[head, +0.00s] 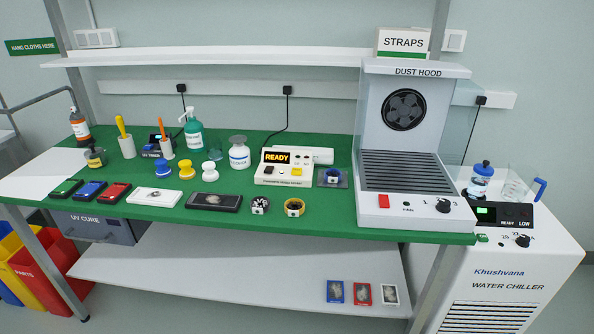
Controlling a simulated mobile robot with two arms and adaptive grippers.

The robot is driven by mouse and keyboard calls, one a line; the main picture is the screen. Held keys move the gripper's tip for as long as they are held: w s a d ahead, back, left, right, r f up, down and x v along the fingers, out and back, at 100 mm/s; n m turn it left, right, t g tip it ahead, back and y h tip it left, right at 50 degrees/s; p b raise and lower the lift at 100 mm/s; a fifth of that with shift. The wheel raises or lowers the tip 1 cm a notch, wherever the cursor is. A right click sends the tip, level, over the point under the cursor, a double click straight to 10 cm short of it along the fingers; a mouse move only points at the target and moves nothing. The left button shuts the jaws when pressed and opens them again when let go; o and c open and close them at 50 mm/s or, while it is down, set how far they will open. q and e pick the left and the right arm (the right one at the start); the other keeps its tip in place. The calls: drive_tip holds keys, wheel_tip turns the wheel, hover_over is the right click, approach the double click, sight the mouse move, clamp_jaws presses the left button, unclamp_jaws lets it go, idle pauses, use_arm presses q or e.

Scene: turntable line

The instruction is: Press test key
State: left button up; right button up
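A cream tester box (263,179) stands on the green bench mat, right of centre. Its dark display (277,157) reads READY in yellow. A yellow key (297,171) sits on its front face, with small dark controls around it. The print along its lower front is too small to read. Which key is the test key I cannot tell from any label. Neither of my grippers is in view, and nothing touches the box.
The grey dust hood (412,210) stands to the right of the tester. A white jar (239,156), bottles and pump dispensers stand to its left. Phones, a black tray (214,202) and tape rolls lie in front. A water chiller (511,269) stands right of the bench.

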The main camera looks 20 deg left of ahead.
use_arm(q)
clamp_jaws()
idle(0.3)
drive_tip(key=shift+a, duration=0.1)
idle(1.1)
